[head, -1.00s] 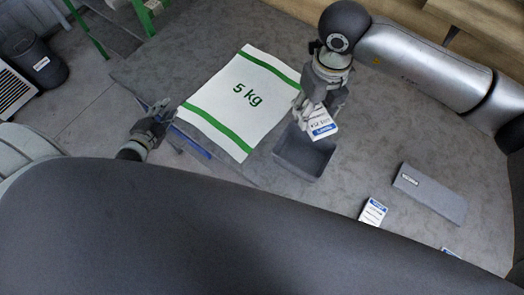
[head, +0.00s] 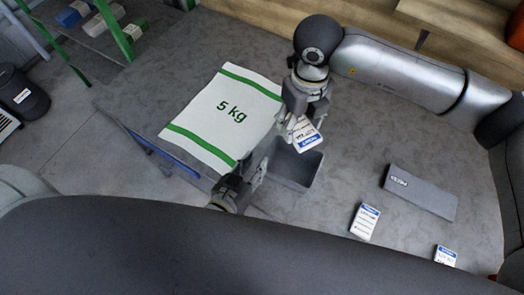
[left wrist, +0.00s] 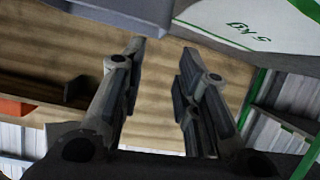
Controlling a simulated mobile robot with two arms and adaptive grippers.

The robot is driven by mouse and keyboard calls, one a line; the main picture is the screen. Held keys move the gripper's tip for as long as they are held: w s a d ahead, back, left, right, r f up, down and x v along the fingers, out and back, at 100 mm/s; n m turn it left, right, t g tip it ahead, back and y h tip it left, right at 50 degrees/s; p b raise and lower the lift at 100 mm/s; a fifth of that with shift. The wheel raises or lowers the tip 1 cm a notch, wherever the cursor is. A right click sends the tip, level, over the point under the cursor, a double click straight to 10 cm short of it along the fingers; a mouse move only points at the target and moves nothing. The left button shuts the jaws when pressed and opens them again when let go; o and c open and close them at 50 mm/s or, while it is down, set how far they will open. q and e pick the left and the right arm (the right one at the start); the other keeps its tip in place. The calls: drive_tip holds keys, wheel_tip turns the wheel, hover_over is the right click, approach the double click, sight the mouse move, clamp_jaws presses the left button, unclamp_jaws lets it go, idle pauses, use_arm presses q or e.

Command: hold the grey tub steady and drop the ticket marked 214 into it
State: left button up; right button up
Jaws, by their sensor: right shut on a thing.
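The grey tub (head: 297,168) stands on the table, open side up, beside the sack. My right gripper (head: 294,128) is shut on a white ticket with a blue band (head: 307,138), held above the tub's far side. Its print is too small to read surely. My left gripper (head: 258,160) is at the tub's left side; whether it touches is unclear. In the left wrist view the two fingers of my left gripper (left wrist: 163,60) are apart with nothing seen between them, and the tub (left wrist: 135,12) shows at the top edge.
A white sack with green bands marked 5 kg (head: 225,115) lies left of the tub. A grey labelled block (head: 421,192) and two more blue-banded tickets, one nearer (head: 365,222) and one farther right (head: 446,256), lie to the right. Bare table (head: 345,165) lies between.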

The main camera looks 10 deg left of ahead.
sight(271, 143)
use_arm(q)
drive_tip(key=x, duration=1)
drive_tip(key=shift+w+f, duration=0.2)
drive_tip(key=shift+w, duration=0.1)
clamp_jaws()
idle(0.7)
